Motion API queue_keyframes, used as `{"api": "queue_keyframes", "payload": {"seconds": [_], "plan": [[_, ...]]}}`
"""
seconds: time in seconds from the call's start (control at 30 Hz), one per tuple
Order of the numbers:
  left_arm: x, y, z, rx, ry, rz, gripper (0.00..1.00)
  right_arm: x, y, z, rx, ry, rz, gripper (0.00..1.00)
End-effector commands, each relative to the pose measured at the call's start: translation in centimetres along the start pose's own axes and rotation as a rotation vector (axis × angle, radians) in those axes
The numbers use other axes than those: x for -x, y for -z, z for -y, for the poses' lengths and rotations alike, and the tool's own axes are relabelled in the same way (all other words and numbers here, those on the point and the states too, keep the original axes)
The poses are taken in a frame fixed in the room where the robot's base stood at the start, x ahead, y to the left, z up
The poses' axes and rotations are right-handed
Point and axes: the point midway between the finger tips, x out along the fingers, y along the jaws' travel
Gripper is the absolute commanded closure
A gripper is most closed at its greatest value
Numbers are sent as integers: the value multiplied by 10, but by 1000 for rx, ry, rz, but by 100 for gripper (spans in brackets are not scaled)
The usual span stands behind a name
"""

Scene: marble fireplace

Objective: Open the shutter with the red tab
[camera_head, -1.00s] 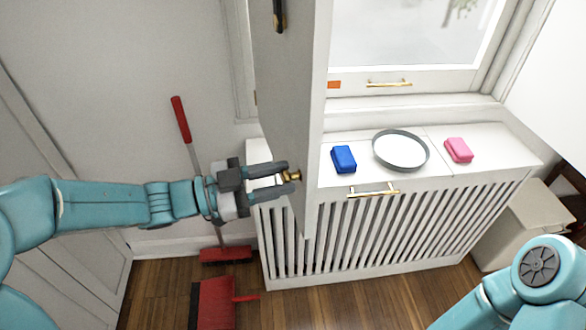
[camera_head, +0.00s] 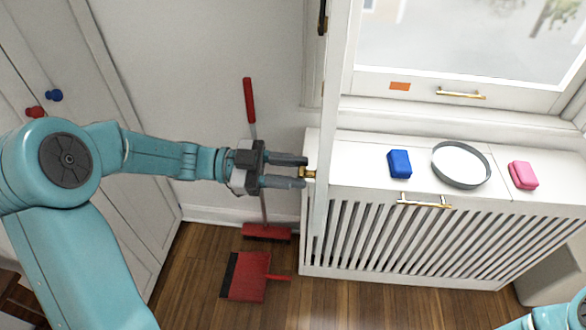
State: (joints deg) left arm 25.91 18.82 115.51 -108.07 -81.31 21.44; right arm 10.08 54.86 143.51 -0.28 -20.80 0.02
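A white shutter (camera_head: 331,110) stands out from the window, seen nearly edge-on. A small brass knob (camera_head: 310,174) is on its left side, and a dark latch (camera_head: 322,17) is higher up. My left gripper (camera_head: 305,172) is left of the shutter, its two fingers apart, with the knob at the fingertips. I cannot tell whether they touch it. I see no clear red tab on the shutter; an orange-red patch (camera_head: 399,86) is on the window frame. Part of my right arm shows at the lower right; its gripper is out of view.
A slatted white radiator cover (camera_head: 425,190) carries a blue block (camera_head: 400,164), a round grey-rimmed dish (camera_head: 461,165) and a pink block (camera_head: 523,175). A red broom (camera_head: 266,232) and dustpan (camera_head: 248,276) are below left. A cabinet with red (camera_head: 36,112) and blue (camera_head: 54,95) knobs stands left.

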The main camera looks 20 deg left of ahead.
Motion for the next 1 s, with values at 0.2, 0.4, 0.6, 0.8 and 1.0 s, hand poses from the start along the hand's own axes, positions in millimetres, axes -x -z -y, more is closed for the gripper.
{"api": "queue_keyframes", "payload": {"seconds": [0.2,0.4,0.6,0.8,1.0], "plan": [[0,0,0,0,-1,0,40,0,0,0,0,0,0,57],[0,0,0,-1,0,0,40,0,0,0,0,0,0,57],[7,-1,0,-1,3,1,40,-1,0,0,0,0,0,57],[48,-2,1,-1,6,3,40,-4,0,-1,0,0,0,57],[103,-2,0,-1,4,4,40,-6,0,-2,0,0,0,57]]}}
